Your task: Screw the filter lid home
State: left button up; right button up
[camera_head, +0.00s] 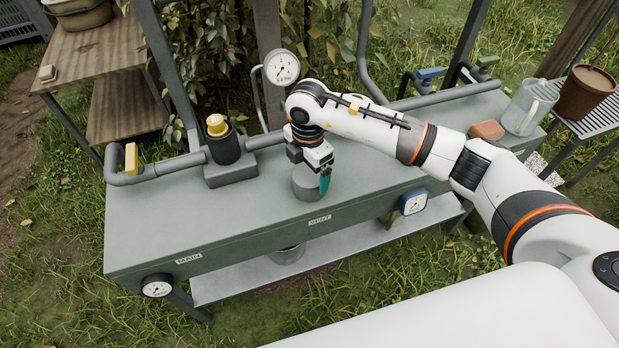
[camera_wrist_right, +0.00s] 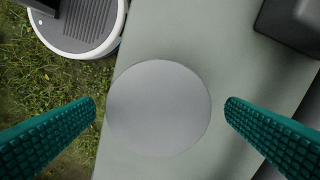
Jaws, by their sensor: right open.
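A short grey cylinder (camera_head: 306,190) with a flat round top stands near the front edge of the green bench (camera_head: 190,217), right of the black housing with the yellow cap (camera_head: 217,124). Its plain grey disc top, apparently the filter lid (camera_wrist_right: 158,107), fills the middle of the right wrist view. My right gripper (camera_head: 311,178) is over the cylinder, pointing down. Its teal fingers (camera_wrist_right: 160,115) are open, one on each side of the disc, with visible gaps. Whether the lid is seated cannot be told. My left gripper is not in view.
A grey pipe (camera_head: 184,163) with a yellow handle (camera_head: 131,158) runs along the bench's back. A pressure gauge (camera_head: 281,68) rises behind my right arm. The bench's front left is clear.

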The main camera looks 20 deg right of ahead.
aim_at(309, 174)
notch_tip(309, 174, down, 5)
jog(key=shift+r+p, duration=0.1)
jog(key=shift+p, duration=0.2)
jog(key=c, duration=1)
